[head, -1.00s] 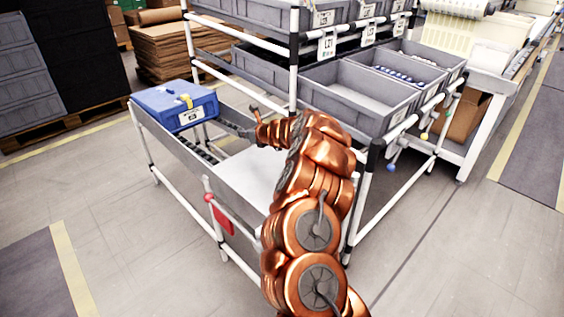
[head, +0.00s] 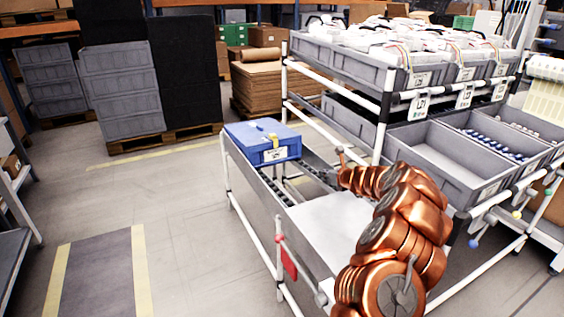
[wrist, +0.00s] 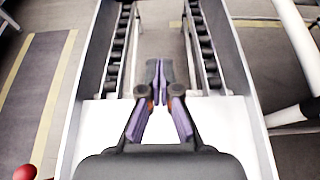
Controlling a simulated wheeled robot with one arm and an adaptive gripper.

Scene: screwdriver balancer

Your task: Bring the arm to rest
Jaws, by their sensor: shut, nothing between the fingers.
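My copper-coloured arm rises at the lower right of the head view and bends left over the workstation. In the wrist view my gripper (wrist: 160,98) is shut and empty, with its dark fingertips together. It is above the white work surface (wrist: 100,125) and points toward the roller tracks (wrist: 205,50). In the head view the gripper's end is small and mostly hidden by the wrist; the white surface (head: 325,225) lies below the arm.
A blue case (head: 262,145) sits at the far left end of the roller track. Grey bins (head: 440,160) stand on a white-tube rack to the right, close to my arm. A red part (head: 288,262) hangs on the front side. The floor (head: 190,210) at left is clear.

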